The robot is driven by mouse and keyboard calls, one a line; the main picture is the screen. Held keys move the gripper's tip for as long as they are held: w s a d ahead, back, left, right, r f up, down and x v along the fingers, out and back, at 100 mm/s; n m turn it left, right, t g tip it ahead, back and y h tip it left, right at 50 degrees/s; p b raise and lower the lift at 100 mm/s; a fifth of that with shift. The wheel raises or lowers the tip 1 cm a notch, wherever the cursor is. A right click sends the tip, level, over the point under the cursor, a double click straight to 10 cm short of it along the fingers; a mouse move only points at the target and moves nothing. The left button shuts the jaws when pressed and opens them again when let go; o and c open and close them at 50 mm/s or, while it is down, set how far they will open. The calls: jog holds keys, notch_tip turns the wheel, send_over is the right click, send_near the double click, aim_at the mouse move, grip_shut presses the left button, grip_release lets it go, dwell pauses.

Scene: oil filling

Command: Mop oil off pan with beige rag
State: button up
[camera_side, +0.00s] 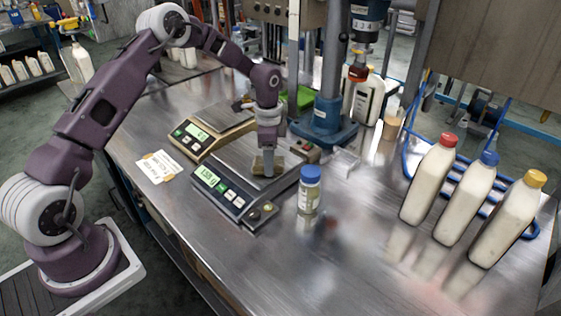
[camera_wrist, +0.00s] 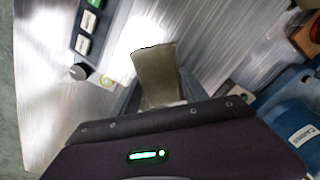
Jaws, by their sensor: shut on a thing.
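My gripper (camera_side: 268,170) points down over the front scale's metal pan (camera_side: 232,158), close to its right part. It is shut on the beige rag (camera_side: 257,164), which hangs at the fingertips, at or just above the pan. I cannot tell whether it touches. In the wrist view the rag (camera_wrist: 155,75) sticks out beyond the dark gripper body, with the brushed metal pan (camera_wrist: 205,35) behind it. I cannot make out any oil on the pan; the gripper hides part of it.
A second scale (camera_side: 200,132) stands behind. A blue-capped small bottle (camera_side: 310,190) stands right of the front scale. A blue press base (camera_side: 325,122) is behind. Several white bottles (camera_side: 430,182) stand at right. A paper note (camera_side: 157,167) lies at left. The front bench is clear.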

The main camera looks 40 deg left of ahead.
jog(key=shift+s+a, duration=0.15)
jog(key=shift+a, duration=0.15)
jog(key=shift+r, duration=0.1)
notch_tip(320, 180, up, 6)
jog(key=shift+r, duration=0.45)
jog(key=s+d+r+n, duration=0.1)
jog(key=s+d+n, duration=0.2)
jog(key=s, duration=0.3)
jog(key=s+d+n, duration=0.2)
jog(key=s+n, duration=0.4)
jog(key=s, duration=0.1)
jog(key=shift+s+d+r, duration=0.2)
jog(key=shift+d+r, duration=0.15)
jog(key=shift+d, duration=0.05)
